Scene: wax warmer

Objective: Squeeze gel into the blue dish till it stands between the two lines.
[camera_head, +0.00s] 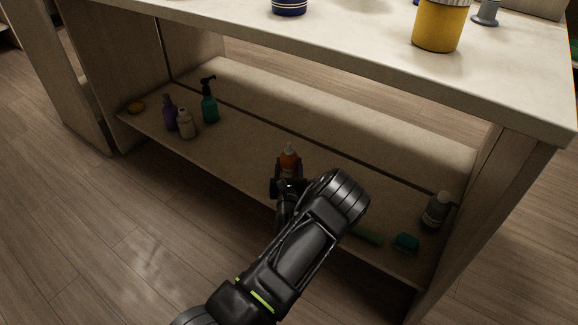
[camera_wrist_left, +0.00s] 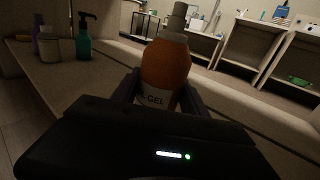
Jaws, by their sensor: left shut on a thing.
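An orange gel bottle (camera_head: 289,159) with a pale nozzle stands upright over the lower shelf in the head view. In the left wrist view the orange bottle (camera_wrist_left: 165,68) shows a label reading GEL. My left gripper (camera_head: 287,178) is shut on the bottle, with its fingers on either side of the lower body. I cannot tell whether the bottle's base touches the shelf. The blue dish (camera_head: 289,6) with white lines stands on the tabletop at the top edge of the head view. Its inside is cut off, so its gel level is hidden. My right gripper is not in view.
The lower shelf (camera_head: 240,150) lies under the tabletop (camera_head: 350,32). A teal pump bottle (camera_head: 209,108), a purple bottle (camera_head: 170,115) and a pale bottle (camera_head: 186,124) stand left. A grey bottle (camera_head: 435,211) and teal item (camera_head: 406,243) are right. A yellow jar (camera_head: 440,28) stands above.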

